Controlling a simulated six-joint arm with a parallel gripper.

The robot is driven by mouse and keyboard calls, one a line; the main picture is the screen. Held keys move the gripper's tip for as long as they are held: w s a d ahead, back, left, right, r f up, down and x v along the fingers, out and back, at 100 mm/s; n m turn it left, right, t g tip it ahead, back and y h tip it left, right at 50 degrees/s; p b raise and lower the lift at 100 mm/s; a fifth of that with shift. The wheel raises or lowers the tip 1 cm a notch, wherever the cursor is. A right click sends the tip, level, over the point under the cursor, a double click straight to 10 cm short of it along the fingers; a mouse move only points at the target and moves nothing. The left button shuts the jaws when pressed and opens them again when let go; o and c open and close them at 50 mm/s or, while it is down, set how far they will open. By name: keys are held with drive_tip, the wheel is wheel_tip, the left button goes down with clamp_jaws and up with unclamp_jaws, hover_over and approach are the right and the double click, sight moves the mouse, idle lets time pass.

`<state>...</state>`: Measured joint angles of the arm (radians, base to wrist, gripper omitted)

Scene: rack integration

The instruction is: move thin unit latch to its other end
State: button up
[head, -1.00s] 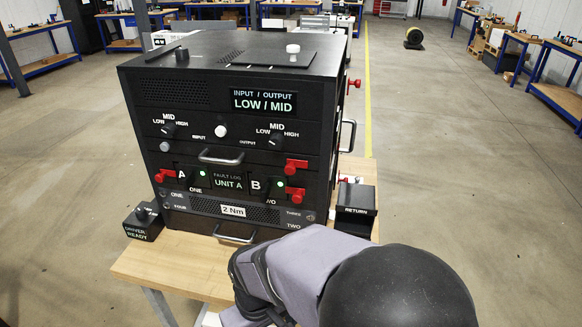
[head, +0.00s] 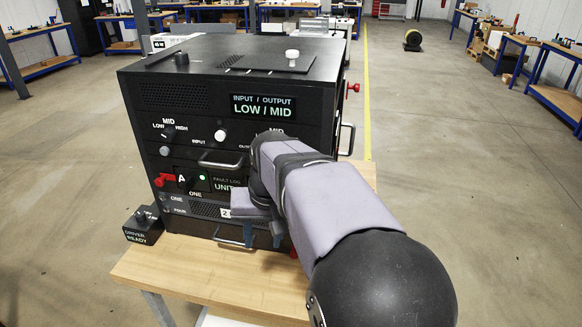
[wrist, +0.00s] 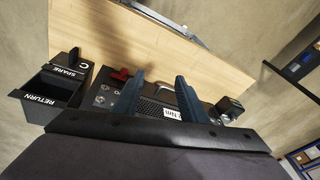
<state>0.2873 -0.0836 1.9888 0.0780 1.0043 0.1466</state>
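The black rack (head: 190,110) stands on the wooden bench. A thin panel with a "2 Nm" label (wrist: 173,114) runs low on its front. In the wrist view a red latch (wrist: 121,73) shows beside the left finger, at one end of that panel. Another red latch (head: 165,181) is at the rack's left, beside "A". My gripper (head: 263,237) is in front of the rack's lower front. In the wrist view its blue fingers (wrist: 158,95) are apart with nothing held between them. Contact with the latch cannot be told. My arm hides the rack's right-hand latches in the head view.
Metal handles (head: 220,161) stick out from the rack front. The RETURN box (wrist: 38,100) with a SPARE slot sits at the wrist view's left. The DRIVER READY box (head: 143,226) stands left of the rack. The bench front (head: 180,280) is clear.

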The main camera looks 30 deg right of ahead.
drive_tip(key=w+d+r+m+t+h, duration=0.1)
drive_tip(key=d+r+m, duration=0.1)
drive_tip(key=d+r, duration=0.45)
drive_tip(key=w+d+r+m+t, duration=0.15)
drive_tip(key=d+r, duration=0.25)
drive_tip(key=r, duration=0.6)
drive_tip(key=p+x, duration=0.2)
drive_tip(key=x, duration=0.5)
drive_tip(key=shift+w+m, duration=0.2)
drive_tip(key=shift+m, duration=0.15)
